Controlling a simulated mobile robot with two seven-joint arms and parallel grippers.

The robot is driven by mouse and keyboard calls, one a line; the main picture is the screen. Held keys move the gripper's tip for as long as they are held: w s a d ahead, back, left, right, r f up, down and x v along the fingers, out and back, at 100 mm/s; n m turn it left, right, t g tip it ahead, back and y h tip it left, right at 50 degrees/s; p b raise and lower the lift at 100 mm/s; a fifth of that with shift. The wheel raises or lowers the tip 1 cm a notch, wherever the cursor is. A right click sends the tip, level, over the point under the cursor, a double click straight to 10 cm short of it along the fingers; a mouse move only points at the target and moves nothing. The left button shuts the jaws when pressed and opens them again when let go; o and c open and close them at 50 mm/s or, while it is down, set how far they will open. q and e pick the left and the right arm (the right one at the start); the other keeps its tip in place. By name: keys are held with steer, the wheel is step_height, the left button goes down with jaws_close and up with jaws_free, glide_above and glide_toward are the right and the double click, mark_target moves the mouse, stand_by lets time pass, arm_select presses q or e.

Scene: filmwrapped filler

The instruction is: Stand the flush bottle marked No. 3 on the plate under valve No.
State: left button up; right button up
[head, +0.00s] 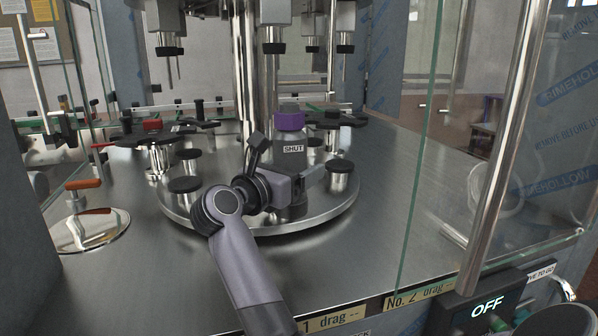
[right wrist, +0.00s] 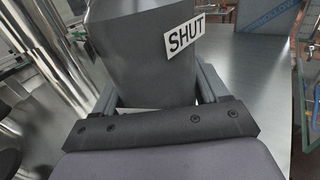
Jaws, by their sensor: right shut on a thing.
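A grey bottle-like body (head: 291,160) with a purple cap (head: 290,120) stands upright over the round steel base, near its front. Its label reads SHUT; no No. 3 mark is visible on it. My right gripper (head: 303,184) is shut on this grey body, which also fills the top of the right wrist view (right wrist: 140,50) between the fingers (right wrist: 158,92). I cannot tell whether its bottom touches a plate. Round black-topped plates (head: 185,184) on short posts ring the base. Filling valves (head: 273,47) hang above; their numbers are not readable. My left gripper is not in view.
The steel table (head: 385,215) is clear right of the round base (head: 325,216). A glass panel and steel post (head: 497,160) stand at the right. An orange-handled fitting (head: 88,211) is at the left. Labels marked No. 2 (head: 418,294) and OFF (head: 487,307) are at the front.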

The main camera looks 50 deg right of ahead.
steer(key=shift+w+d+b, duration=0.45)
steer(key=shift+w+d, duration=0.4)
steer(key=shift+w, duration=0.7)
steer(key=shift+w+d+b, duration=0.4)
steer(key=shift+w+d, duration=0.5)
steer(key=shift+w, duration=0.65)
steer(key=shift+w+d+b, duration=0.45)
steer(key=shift+w+d, duration=0.4)
steer(key=shift+w, duration=0.7)
steer(key=shift+f+b, duration=0.3)
steer(key=shift+b, duration=0.05)
steer(key=shift+f+b, duration=0.35)
steer(key=shift+b, duration=0.05)
